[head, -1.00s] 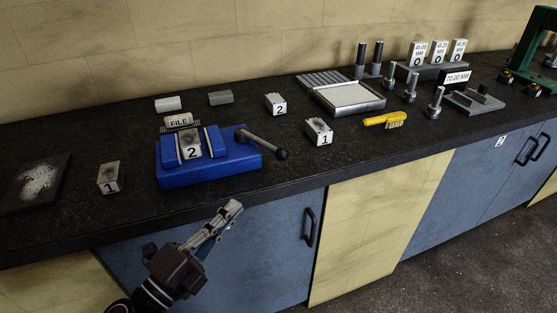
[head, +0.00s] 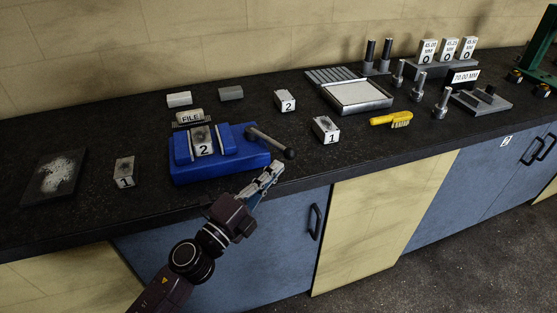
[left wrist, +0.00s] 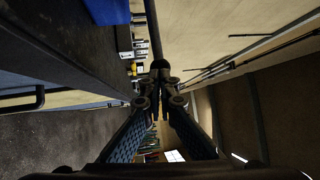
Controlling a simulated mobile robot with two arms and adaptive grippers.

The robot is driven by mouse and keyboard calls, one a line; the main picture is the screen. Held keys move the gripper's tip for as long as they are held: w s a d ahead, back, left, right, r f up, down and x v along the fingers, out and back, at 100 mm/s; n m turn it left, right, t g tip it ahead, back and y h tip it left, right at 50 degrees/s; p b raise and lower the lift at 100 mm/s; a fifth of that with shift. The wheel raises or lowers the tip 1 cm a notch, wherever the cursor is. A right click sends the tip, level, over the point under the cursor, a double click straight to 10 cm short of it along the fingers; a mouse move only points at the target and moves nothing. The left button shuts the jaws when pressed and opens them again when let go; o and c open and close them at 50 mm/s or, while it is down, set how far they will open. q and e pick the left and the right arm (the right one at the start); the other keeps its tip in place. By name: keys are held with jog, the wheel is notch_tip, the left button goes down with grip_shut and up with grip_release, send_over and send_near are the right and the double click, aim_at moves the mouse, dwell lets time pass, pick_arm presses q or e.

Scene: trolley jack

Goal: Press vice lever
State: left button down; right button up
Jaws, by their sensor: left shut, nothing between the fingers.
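The blue vice (head: 240,164) sits near the front edge of the bench, with a block marked 2 (head: 203,141) between its jaws. Its lever (head: 268,141) is a grey rod reaching right, ending in a dark ball knob (head: 290,153). My left gripper (head: 276,166) is shut and empty, its tips just below and left of the knob in the head view. In the left wrist view the shut fingertips (left wrist: 160,82) lie in line with the dark knob (left wrist: 160,64); I cannot tell whether they touch. The vice's blue side (left wrist: 108,10) shows at the top. My right gripper is not in view.
Blocks marked 1 stand left (head: 124,172) and right (head: 326,130) of the vice. The bench's front edge and blue cupboards (head: 265,235) are near my arm.

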pick_arm(q)
jog(key=shift+x, duration=0.95)
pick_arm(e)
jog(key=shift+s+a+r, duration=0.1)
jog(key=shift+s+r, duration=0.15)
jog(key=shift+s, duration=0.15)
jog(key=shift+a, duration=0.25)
pick_arm(q)
jog(key=shift+d, duration=0.1)
